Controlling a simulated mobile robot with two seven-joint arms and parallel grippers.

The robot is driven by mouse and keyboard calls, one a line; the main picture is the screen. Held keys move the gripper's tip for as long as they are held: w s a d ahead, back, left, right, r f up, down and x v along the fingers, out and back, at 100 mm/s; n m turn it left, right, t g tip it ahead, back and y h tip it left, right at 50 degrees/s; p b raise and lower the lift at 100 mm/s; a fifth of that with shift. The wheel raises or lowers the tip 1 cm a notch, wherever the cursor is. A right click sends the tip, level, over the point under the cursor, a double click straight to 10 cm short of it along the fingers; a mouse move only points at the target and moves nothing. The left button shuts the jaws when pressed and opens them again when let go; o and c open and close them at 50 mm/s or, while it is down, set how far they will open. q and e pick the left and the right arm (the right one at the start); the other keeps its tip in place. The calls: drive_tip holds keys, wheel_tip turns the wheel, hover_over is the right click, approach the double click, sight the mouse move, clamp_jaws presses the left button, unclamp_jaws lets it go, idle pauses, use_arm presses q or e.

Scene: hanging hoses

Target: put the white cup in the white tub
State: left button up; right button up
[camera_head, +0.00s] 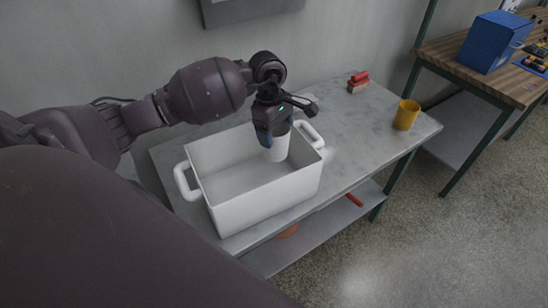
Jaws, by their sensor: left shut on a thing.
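The white tub (262,203) stands on the grey table, with a handle at each end. The white cup (277,149) is at the tub's right end, within its opening as seen from my head. My left gripper (273,128) comes down from above and is shut on the cup. The cup looks upright. I cannot tell whether its base touches the tub floor. My right gripper is not in view.
A yellow mug (406,115) stands near the table's right end. A small red thing (358,80) lies at the back. A wooden workbench (488,80) with a blue box (494,42) stands at the right. The grey table top (365,140) is clear right of the tub.

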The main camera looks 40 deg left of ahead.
sight(276, 160)
use_arm(q)
wheel_tip(276, 160, down, 11)
idle(0.6)
drive_tip(key=shift+f, duration=0.15)
drive_tip(key=o, duration=0.9)
drive_tip(key=r, duration=0.4)
drive_tip(key=a+r, duration=0.1)
drive_tip(key=r, duration=0.7)
drive_tip(key=shift+a+r+b, duration=0.1)
drive_tip(key=shift+a+b, duration=0.2)
drive_tip(key=shift+a, duration=0.1)
